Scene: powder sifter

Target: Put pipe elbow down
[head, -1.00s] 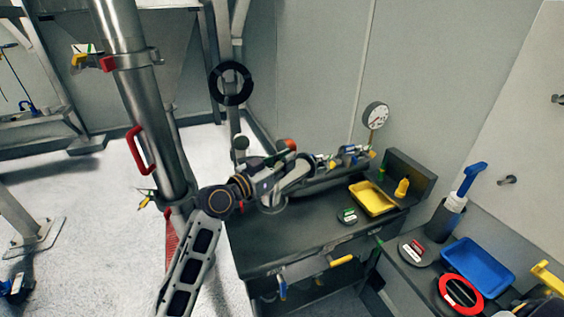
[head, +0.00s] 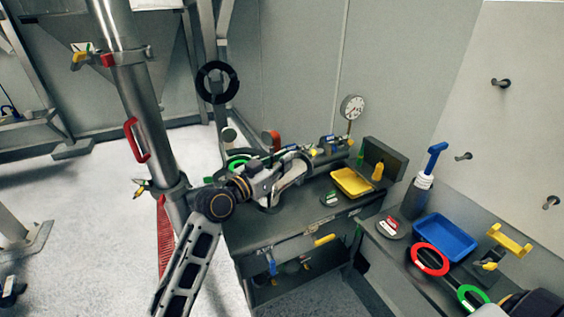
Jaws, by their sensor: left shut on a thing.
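My left arm comes in from the lower left and reaches over the dark workbench (head: 290,225). My left gripper (head: 285,178) is shut on a grey metal piece, which I take to be the pipe elbow (head: 296,170). The gripper covers much of the piece, so its full outline and whether it touches the bench top are hard to tell. My right gripper is not in view.
Metal fittings (head: 330,146) lie along the back. A blue tray (head: 444,238) and a red ring (head: 430,259) are on the right-hand bench.

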